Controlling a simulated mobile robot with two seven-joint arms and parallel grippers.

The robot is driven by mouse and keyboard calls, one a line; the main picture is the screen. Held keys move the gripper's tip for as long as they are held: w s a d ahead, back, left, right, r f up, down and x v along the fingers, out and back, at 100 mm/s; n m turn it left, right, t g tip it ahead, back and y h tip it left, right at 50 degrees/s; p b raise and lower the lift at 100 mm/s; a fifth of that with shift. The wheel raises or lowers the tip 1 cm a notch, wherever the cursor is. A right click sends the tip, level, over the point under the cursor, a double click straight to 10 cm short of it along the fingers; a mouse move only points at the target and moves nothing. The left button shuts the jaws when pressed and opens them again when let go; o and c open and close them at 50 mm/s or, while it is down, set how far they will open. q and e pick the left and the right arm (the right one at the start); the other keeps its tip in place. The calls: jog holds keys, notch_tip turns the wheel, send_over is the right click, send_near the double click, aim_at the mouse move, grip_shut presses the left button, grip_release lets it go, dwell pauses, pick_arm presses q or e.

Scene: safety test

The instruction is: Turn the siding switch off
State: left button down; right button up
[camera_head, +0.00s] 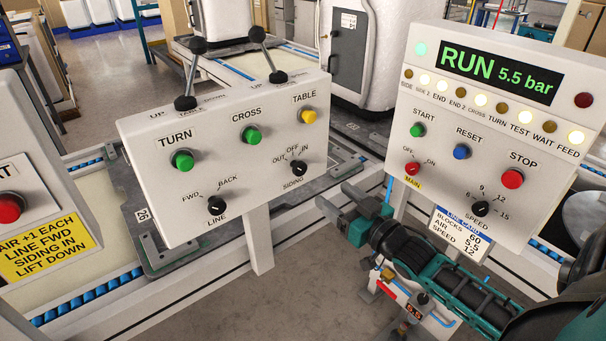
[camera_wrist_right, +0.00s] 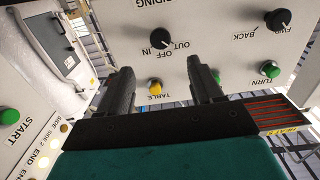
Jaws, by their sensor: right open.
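The siding switch (camera_head: 299,168) is a small black rotary knob at the lower right of the white slanted control box (camera_head: 225,205). Labels OUT, OFF and IN run around its upper side, with SIDING below. I cannot tell for sure which label its pointer faces. In the right wrist view, upside down, the knob (camera_wrist_right: 165,38) shows beyond the fingertips. My right gripper (camera_head: 362,205) is open and empty, to the lower right of the knob and apart from it. Its two dark fingers (camera_wrist_right: 158,66) point toward the box face. My left gripper is not in view.
The box also carries a line knob (camera_head: 217,204), green turn (camera_head: 182,161) and cross buttons, a yellow table button (camera_head: 308,116) and two levers. A RUN panel (camera_head: 480,130) stands close on the right. A red-button box (camera_head: 35,200) stands left.

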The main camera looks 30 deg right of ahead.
aim_at(302, 170)
jog(key=w, duration=0.7)
jog(key=w+a+b, duration=0.1)
jog(key=w, duration=0.2)
jog(key=shift+w, duration=0.4)
jog(key=c, duration=1.1)
